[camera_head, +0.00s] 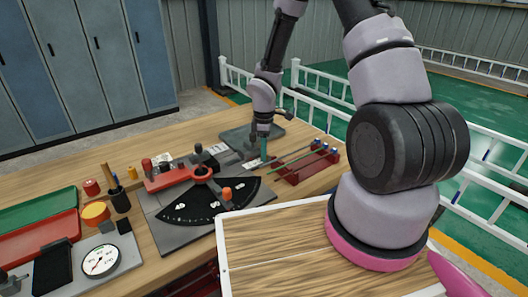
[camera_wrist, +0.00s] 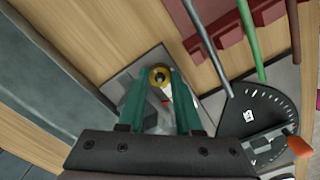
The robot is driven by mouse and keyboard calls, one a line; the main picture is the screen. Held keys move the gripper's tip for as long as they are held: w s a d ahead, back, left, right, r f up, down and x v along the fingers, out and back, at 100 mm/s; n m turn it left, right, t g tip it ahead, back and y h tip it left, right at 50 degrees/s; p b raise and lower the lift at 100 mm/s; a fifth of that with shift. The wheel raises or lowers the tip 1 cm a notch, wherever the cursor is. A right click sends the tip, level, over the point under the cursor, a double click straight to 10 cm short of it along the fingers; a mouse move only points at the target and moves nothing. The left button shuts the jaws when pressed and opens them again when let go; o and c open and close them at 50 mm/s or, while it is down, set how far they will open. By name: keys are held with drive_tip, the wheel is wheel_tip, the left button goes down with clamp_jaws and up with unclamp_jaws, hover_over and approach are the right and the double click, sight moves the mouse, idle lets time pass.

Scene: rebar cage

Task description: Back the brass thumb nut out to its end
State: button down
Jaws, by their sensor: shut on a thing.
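The brass thumb nut (camera_wrist: 160,76) is a small round gold piece with a dark centre, in the upper middle of the wrist view. It sits over a grey metal plate (camera_wrist: 126,76) on the bench. My gripper (camera_wrist: 159,80) has its two green fingers on either side of the nut and is shut on it. In the head view my gripper (camera_head: 264,153) points down at the far part of the bench, and the nut is too small or hidden to make out there.
A dark red rack (camera_head: 306,167) with several rods stands close to the right of my gripper. A black fan-shaped dial (camera_head: 209,204) with an orange-knobbed lever lies nearer. A grey tray (camera_head: 240,136) lies behind. Red and green trays (camera_head: 38,240) are at the left.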

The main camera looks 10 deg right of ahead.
drive_tip(key=shift+n, duration=0.4)
drive_tip(key=c, duration=0.6)
unclamp_jaws()
wheel_tip(320, 180, up, 11)
drive_tip(key=shift+f, duration=0.1)
